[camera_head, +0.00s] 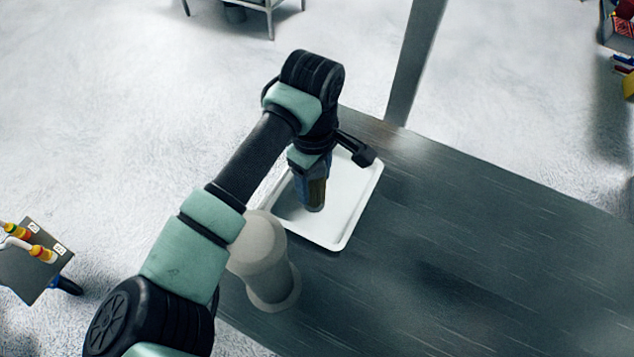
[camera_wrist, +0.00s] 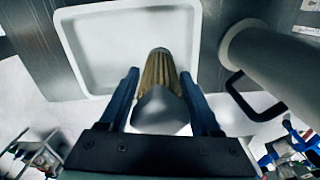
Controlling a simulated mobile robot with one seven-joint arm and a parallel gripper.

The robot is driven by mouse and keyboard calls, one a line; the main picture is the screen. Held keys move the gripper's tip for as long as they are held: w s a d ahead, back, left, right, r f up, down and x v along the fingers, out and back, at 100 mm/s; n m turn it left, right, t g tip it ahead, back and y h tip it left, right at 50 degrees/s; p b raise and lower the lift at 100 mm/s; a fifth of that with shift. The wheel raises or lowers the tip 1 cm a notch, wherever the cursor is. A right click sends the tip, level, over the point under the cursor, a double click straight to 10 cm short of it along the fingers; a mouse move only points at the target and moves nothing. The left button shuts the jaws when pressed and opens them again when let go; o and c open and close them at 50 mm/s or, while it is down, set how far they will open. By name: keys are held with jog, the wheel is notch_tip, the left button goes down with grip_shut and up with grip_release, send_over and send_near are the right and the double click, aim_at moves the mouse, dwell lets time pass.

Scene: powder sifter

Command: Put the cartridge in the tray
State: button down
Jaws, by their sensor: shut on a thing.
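The cartridge (camera_wrist: 160,72) is a ribbed, golden-brown cylinder, seen between the fingers in the wrist view. My gripper (camera_wrist: 163,90) has two blue fingers, one on each side of the cartridge, and is shut on it. In the head view the gripper (camera_head: 313,190) points down over the white tray (camera_head: 345,228), and only a sliver of the cartridge shows. The tray is shallow with a raised rim and lies on the dark table; its rim also shows in the wrist view (camera_wrist: 72,50). The tray's floor looks empty apart from shadow. I cannot tell whether the cartridge touches it.
A grey-beige round vessel (camera_head: 265,262) stands close beside the tray at the table's near left edge; the wrist view shows its dark handle (camera_wrist: 246,104). The dark table (camera_head: 470,250) is clear to the right. A dark post (camera_head: 412,65) rises behind the table's far edge.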

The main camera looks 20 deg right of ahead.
aim_at(315, 192)
notch_tip(315, 192, down, 3)
jog(key=shift+s+f+p, duration=0.1)
jog(key=shift+p, duration=0.2)
jog(key=shift+f, duration=0.25)
jog(key=shift+f, duration=0.2)
jog(key=shift+c, duration=0.5)
grip_release()
jog(key=shift+r, duration=0.2)
notch_tip(315, 192, up, 12)
jog(key=shift+r+b, duration=0.1)
jog(key=shift+b, duration=1.1)
